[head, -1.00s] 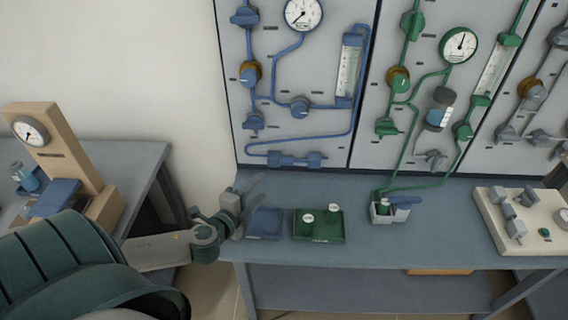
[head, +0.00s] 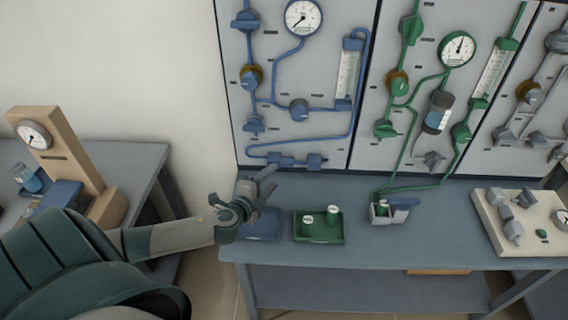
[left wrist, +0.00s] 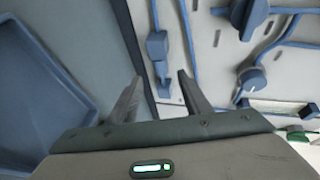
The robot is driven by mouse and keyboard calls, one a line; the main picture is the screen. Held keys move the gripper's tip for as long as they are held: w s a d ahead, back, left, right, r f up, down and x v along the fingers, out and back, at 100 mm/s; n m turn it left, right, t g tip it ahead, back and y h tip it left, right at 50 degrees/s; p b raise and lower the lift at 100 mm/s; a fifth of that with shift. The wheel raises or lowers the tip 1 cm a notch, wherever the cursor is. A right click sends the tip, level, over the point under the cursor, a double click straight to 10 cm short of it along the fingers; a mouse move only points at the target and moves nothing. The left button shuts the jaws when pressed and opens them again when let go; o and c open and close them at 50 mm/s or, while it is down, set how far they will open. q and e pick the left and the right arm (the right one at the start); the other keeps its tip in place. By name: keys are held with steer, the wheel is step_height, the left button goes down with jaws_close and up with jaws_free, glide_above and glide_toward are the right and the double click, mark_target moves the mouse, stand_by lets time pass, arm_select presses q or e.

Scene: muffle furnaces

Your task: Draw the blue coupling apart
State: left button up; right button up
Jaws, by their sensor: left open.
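The blue coupling (head: 314,161) sits low on the blue-piped panel in the head view, in line with the blue pipe, its blue parts close together. In the left wrist view the blue coupling (left wrist: 157,46) lies ahead of the fingertips, roughly between them in the picture. My left gripper (head: 270,181) is open and empty, just below and left of the coupling, apart from it. The open fingers also show in the left wrist view (left wrist: 160,78). My right gripper is not in view.
A blue tray (head: 262,228) lies on the bench under my left gripper. A green tray (head: 318,239) with two green pieces stands to its right. A small holder (head: 380,217) and a pale fixture block (head: 490,219) are farther right. Bare bench (head: 440,225) lies between them.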

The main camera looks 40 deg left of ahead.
mark_target(285, 164)
arm_select(q)
steer(key=p+x, duration=0.1)
steer(key=x, duration=0.9)
steer(key=shift+r, duration=0.1)
